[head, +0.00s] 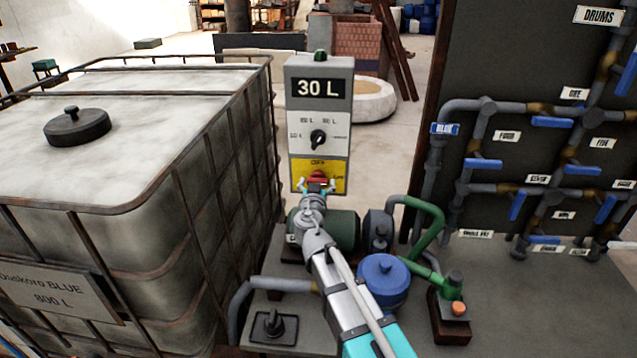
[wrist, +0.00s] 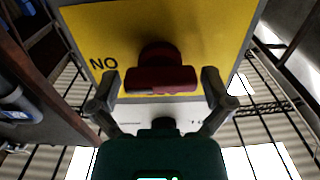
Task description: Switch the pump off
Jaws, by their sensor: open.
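The pump's red switch (head: 317,176) sits on the yellow lower part of a grey control box in the head view. In the wrist view the red handle (wrist: 160,79) lies side to side, one end towards a label that reads as ON turned upside down. A second label, OFF in the head view, is mostly hidden by the handle. My gripper (head: 317,186) is at the switch. In the wrist view its open fingers (wrist: 159,84) stand left and right of the handle, with a gap on each side. Contact is not visible.
The box's display (head: 318,88) reads 30 L, above a black selector knob (head: 318,138). A caged white tank (head: 120,180) stands close on the left. A blue-capped pump part (head: 383,277) and green pipe (head: 425,212) lie right of my arm. A pipe board (head: 480,60) stands right.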

